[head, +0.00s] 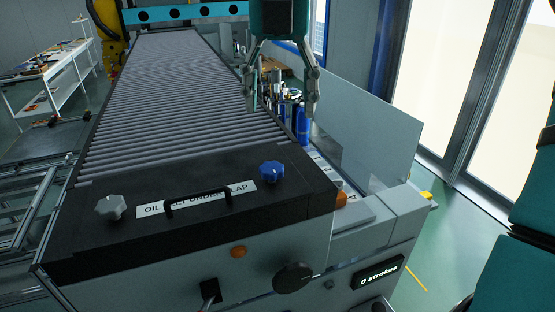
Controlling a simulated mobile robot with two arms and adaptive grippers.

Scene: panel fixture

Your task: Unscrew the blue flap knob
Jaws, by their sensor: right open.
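The blue flap knob (271,172) sits on the right part of the black flap (100,238) at the front end of the roller bed. A label partly reading "OIL", "UNDER" and "LAP" (240,188) lies on the flap, partly behind a black handle (210,196). A grey knob (111,207) sits on the flap's left part. My right gripper (280,112) hangs pointing down, open and empty, above and beyond the blue knob, apart from it. My left gripper is not in view.
Blue bottles and small parts (301,122) stand right of the rollers (160,95), behind my right gripper's fingers. A clear panel (375,140) stands at the right. The front has a black dial (293,277) and a "0 strokes" display (378,275). Space above the flap is clear.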

